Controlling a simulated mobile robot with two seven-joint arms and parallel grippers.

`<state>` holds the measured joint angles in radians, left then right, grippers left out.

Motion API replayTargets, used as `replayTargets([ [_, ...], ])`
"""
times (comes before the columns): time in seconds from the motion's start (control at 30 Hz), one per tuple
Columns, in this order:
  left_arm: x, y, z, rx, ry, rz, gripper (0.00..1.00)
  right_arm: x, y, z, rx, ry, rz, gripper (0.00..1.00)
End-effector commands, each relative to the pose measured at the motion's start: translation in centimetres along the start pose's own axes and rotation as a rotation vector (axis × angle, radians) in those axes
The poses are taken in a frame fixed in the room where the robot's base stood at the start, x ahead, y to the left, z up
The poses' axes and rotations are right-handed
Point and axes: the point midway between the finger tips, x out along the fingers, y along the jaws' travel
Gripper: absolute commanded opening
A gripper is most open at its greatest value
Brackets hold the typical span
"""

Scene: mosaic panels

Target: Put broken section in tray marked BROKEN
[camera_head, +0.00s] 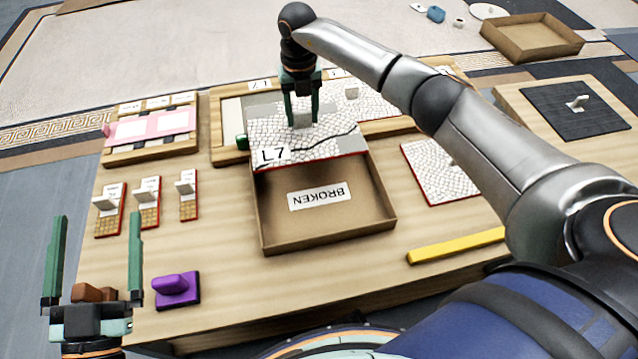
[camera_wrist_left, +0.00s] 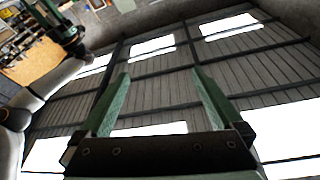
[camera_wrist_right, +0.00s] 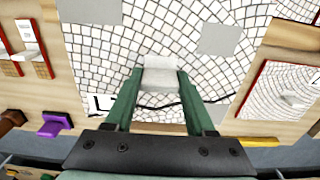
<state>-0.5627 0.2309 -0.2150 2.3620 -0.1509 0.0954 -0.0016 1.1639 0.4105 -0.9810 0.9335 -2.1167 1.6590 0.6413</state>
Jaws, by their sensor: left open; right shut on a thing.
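The mosaic section marked L7 (camera_head: 265,140) has a white cobbled face, grey patches and a black crack line. My right gripper (camera_head: 301,118) is shut on its pale handle block, which also shows in the right wrist view (camera_wrist_right: 161,76). The section is over the far edge of the cardboard tray marked BROKEN (camera_head: 381,219) and covers that edge; I cannot tell whether it touches the tray. The tray's visible floor holds only its label. My left gripper (camera_head: 95,262) is open and empty at the table's front left; its wrist view (camera_wrist_left: 160,105) shows mostly roof.
A panel frame (camera_head: 218,130) lies behind the held section. Another cobbled section (camera_head: 428,185) lies right of the tray, with a yellow bar (camera_head: 455,245) in front. A purple block (camera_head: 177,290) and several small handled tiles (camera_head: 148,210) are left.

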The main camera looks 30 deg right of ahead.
Motion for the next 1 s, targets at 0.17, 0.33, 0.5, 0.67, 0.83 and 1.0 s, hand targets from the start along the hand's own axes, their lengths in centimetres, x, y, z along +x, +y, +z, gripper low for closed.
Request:
replayTargets([
  [0.17,0.0,0.0,0.3,-0.004,-0.013,0.000,1.00,0.9,-0.3,-2.1,-0.003,-0.001,0.000,0.00],
  [0.33,0.0,0.0,0.3,-0.004,-0.010,0.000,1.00,1.9,-0.5,-4.4,-0.004,-0.001,0.000,0.00],
  [0.5,-0.1,0.1,-0.1,0.005,0.014,0.000,1.00,3.9,-0.8,-7.1,-0.004,0.002,-0.001,0.00],
  [0.67,0.0,-0.2,-3.2,0.036,0.133,0.003,1.00,6.4,-1.0,-9.2,-0.003,0.000,0.000,0.00],
  [0.83,-0.1,-0.2,-4.5,0.051,0.183,0.005,1.00,7.5,-1.1,-10.1,-0.002,-0.002,0.001,0.00],
  [1.0,-0.2,-0.1,-5.4,0.063,0.225,0.007,1.00,8.8,-1.2,-11.2,-0.002,0.000,0.000,0.00],
])
